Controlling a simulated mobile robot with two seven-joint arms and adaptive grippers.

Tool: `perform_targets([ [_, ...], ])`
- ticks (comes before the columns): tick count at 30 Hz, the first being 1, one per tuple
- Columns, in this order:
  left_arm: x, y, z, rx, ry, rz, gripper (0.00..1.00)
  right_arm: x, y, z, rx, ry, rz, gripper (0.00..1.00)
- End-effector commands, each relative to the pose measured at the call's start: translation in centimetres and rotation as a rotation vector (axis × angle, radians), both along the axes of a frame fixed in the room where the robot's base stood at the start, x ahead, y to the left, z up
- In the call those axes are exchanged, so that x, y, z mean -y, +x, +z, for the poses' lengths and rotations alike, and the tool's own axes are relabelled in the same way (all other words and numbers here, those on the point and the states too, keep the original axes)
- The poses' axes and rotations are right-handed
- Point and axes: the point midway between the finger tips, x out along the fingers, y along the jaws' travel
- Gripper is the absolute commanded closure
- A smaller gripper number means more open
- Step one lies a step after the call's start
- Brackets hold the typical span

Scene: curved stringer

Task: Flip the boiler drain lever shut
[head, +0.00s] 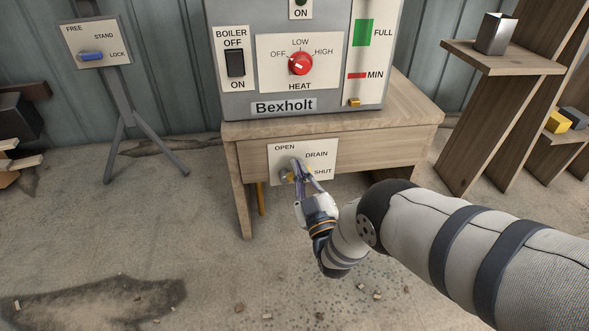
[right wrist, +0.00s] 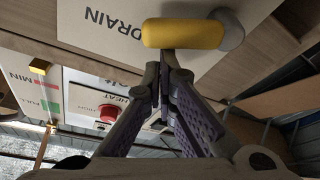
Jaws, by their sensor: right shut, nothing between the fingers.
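The drain plate (head: 325,150) on the front of the wooden stand reads OPEN at upper left, DRAIN in the middle and SHUT at lower right. The drain lever (head: 289,177) has a grey pivot and a yellow handle, partly hidden by my right gripper in the head view. In the right wrist view the yellow handle (right wrist: 183,33) shows clearly. My right gripper (head: 301,168) is shut and empty, its fingertips (right wrist: 166,58) right by the handle's edge; I cannot tell whether they touch. Which label the lever points to is unclear. My left gripper is not in view.
The Bexholt boiler (head: 290,95) stands on the wooden stand (head: 395,115), with a red heat knob (head: 300,63) and a black switch (head: 235,63). A lock-lever stand (head: 118,100) is at left. Wooden shelves (head: 500,60) are at right. The floor in front is mostly clear.

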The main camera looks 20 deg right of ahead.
Motion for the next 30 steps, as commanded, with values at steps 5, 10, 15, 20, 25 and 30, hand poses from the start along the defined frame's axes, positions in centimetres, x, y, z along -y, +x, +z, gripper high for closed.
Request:
perform_targets([
  [5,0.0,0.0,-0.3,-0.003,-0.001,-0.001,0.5,0.8,-0.2,-0.7,-0.001,-0.003,-0.001,1.0],
  [10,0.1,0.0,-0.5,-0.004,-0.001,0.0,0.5,1.3,-0.4,-1.3,-0.003,-0.004,-0.002,1.0],
  [15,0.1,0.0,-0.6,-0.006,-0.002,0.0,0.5,1.6,-0.5,-1.7,-0.002,-0.006,-0.001,1.0],
  [20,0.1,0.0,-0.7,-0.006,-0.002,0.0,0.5,1.8,-0.5,-2.0,-0.003,-0.006,-0.001,1.0],
  [25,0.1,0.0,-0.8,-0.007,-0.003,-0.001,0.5,1.9,-0.5,-2.2,-0.004,-0.007,-0.001,1.0],
  [30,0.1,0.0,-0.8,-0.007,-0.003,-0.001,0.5,2.0,-0.6,-2.3,-0.006,-0.006,-0.003,1.0],
])
